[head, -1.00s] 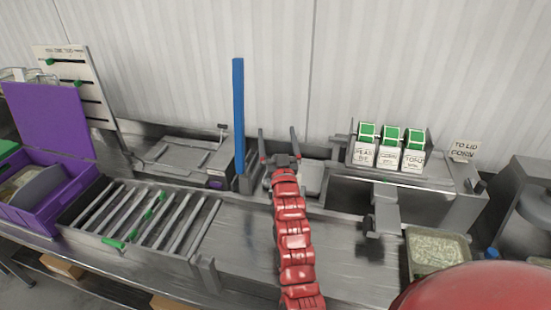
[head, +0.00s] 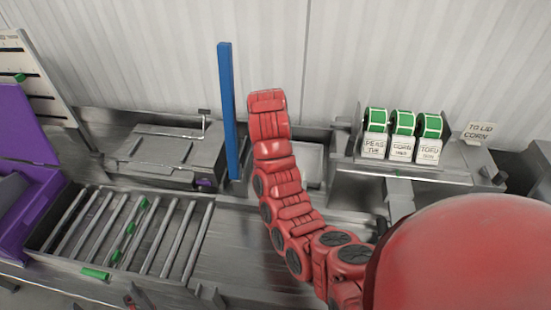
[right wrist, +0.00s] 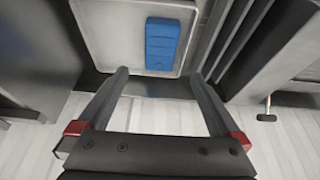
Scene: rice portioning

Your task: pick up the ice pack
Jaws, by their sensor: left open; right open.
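The ice pack (right wrist: 162,43) is a blue rectangular block. It lies in a pale shallow tray (right wrist: 108,30) in the right wrist view, near the tray's edge. My right gripper (right wrist: 158,76) is open and empty. Its two fingers reach toward the tray with the pack beyond and between their tips, apart from it. In the head view my right arm hides its own gripper, and I cannot make out the ice pack there. My left gripper (head: 139,298) shows only in part at the bottom left edge of the head view, open, below the roller rack.
A tall blue post (head: 228,115) stands close left of my right arm. A roller rack (head: 125,235) and purple bin (head: 22,225) are at left. Label rolls (head: 402,135) stand on a shelf at right. Bare steel counter (head: 235,250) lies between.

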